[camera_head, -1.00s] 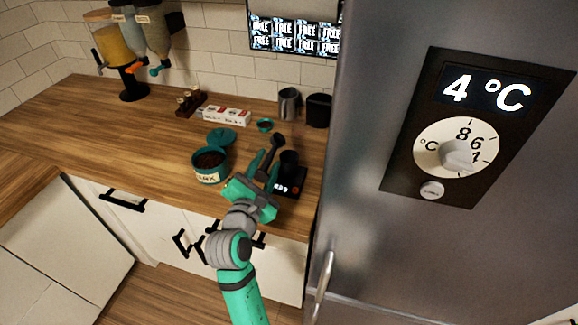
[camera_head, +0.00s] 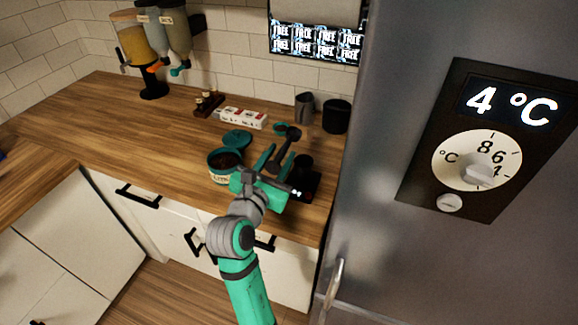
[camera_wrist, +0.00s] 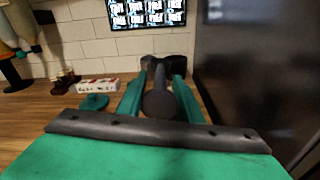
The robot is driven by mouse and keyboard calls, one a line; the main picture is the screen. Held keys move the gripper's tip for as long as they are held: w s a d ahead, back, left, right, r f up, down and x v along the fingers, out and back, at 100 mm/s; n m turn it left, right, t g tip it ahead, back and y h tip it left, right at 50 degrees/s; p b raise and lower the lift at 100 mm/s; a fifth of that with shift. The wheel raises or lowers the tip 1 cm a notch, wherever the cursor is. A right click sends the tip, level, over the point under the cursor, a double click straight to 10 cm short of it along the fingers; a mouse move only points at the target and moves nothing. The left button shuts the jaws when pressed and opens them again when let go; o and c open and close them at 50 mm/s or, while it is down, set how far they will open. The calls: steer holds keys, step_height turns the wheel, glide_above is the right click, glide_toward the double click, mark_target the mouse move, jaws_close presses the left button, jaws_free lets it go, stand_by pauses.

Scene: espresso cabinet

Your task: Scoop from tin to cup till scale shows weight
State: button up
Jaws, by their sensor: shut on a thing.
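My gripper (camera_head: 272,165) is shut on the handle of a black scoop (camera_head: 284,147), held above the counter between the tin and the cup. The scoop handle also shows between my fingers in the wrist view (camera_wrist: 160,102). Its contents cannot be seen. The open teal tin (camera_head: 225,174) with a pale label holds dark brown grounds or beans, left of my gripper. A black cup (camera_head: 303,164) stands on the black scale (camera_head: 312,190), right of my gripper. The scale's reading is too small and partly covered to read.
A teal lid (camera_head: 237,138) lies behind the tin. A white and red box (camera_head: 243,118), a grey pitcher (camera_head: 304,107) and a black canister (camera_head: 336,116) stand along the back. The steel fridge (camera_head: 385,250) closes off the right side. The left counter is largely clear.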

steer(key=shift+r+n, duration=0.3)
steer(key=shift+r, duration=0.5)
steer(key=shift+f+n, duration=0.7)
steer(key=shift+f, duration=0.4)
